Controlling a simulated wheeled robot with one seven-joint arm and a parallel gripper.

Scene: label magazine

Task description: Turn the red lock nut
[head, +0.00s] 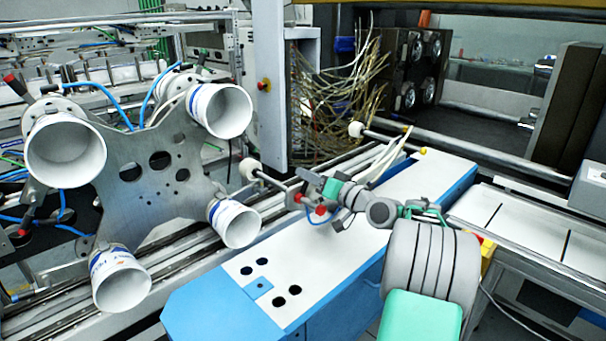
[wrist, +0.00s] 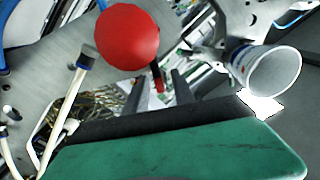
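A round red knob (wrist: 127,37) shows large in the wrist view, up and left of my fingers. A red ball, likely the same knob, shows in the head view (head: 321,210) just below my gripper (head: 308,177). A smaller red piece (wrist: 160,86) on a dark stem appears between my two dark fingers (wrist: 156,84) in the wrist view, apparently beyond them. I cannot tell which red part is the lock nut. My fingers are apart, with a visible gap and nothing held. My green gripper body fills the bottom of the wrist view.
A metal plate (head: 158,190) with several white cups stands at the left. A rod with a white ball end (head: 250,168) reaches toward my gripper. A white-topped blue bench (head: 225,290) lies below. Loose cables (head: 335,95) hang behind.

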